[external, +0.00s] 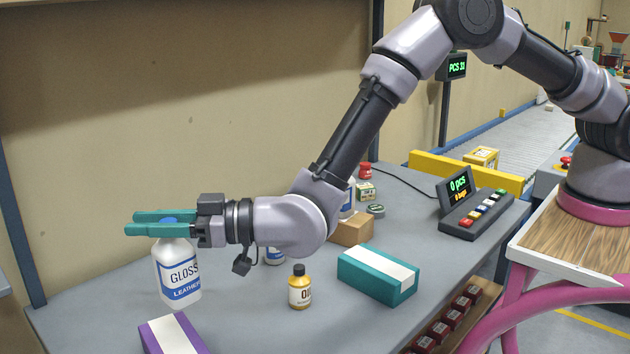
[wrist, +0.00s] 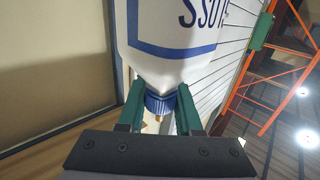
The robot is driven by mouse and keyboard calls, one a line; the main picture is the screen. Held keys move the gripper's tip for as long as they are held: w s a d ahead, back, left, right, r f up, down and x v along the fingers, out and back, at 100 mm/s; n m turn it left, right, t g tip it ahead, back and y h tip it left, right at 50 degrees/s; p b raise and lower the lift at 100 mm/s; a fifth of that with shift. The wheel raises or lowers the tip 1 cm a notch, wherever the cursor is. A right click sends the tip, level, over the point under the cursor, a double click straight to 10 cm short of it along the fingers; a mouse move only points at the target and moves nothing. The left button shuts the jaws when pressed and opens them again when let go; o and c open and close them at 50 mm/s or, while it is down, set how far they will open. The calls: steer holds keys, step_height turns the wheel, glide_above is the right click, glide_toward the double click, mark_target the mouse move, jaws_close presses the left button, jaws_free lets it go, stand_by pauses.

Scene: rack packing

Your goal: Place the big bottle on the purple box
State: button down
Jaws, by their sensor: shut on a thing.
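The big bottle (external: 178,272) is white with a blue cap and a "GLOSS LEATHER" label. My gripper (external: 150,222) is shut on its blue cap, and the bottle hangs about upright from the teal fingers. The wrist view shows the bottle (wrist: 175,45) with the fingers (wrist: 160,105) on both sides of the cap. The purple box (external: 172,338), with a pale strip along its top, is at the table's front left, below the bottle in the external picture. The frame's lower edge cuts it off. I cannot tell the gap between bottle and box.
A small yellow oil bottle (external: 300,288) and a teal box (external: 378,275) stand to the right on the grey table (external: 260,335). A button console (external: 475,215) is farther right.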

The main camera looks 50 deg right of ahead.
mark_target(158, 276)
steer(key=f, duration=0.2)
steer(key=a+f, duration=0.1)
steer(key=f, duration=0.2)
steer(key=a+f, duration=0.1)
steer(key=f, duration=0.2)
steer(key=shift+w+a+f, duration=0.1)
steer(key=shift+w+a, duration=0.15)
steer(key=shift+w, duration=0.05)
steer(key=c, duration=0.6)
jaws_free()
steer(key=shift+f, duration=0.2)
steer(key=shift+r, duration=0.1)
